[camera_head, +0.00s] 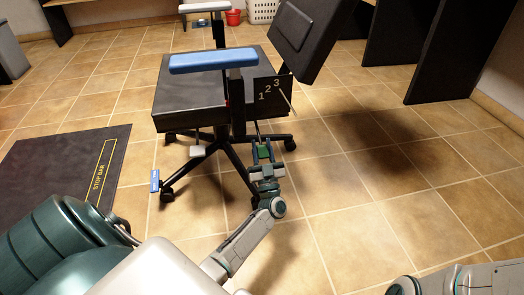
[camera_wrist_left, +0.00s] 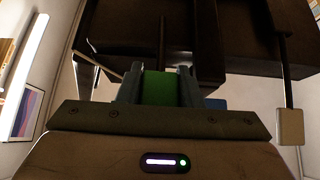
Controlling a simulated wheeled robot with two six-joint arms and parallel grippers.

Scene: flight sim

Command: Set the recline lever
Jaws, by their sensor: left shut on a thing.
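An office chair with a black seat (camera_head: 190,100), a blue armrest (camera_head: 212,60) and a tilted backrest (camera_head: 305,35) stands mid-view. A black plate (camera_head: 272,90) on its side is marked 1, 2, 3, with a thin pale pointer near the 3. My left gripper (camera_head: 264,153) is below the seat's side, shut on a green grip (camera_head: 264,151). In the left wrist view the green grip (camera_wrist_left: 160,88) sits between both fingers, with a thin dark rod (camera_wrist_left: 163,40) rising behind it. My right gripper is out of view; only part of that arm shows at bottom right.
A pale paddle (camera_head: 198,150) hangs under the seat and also shows in the left wrist view (camera_wrist_left: 290,126). A blue tag (camera_head: 155,181) is near a caster. A dark mat (camera_head: 62,165) lies left. The tiled floor at right is clear. Dark desk panels (camera_head: 455,50) stand behind.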

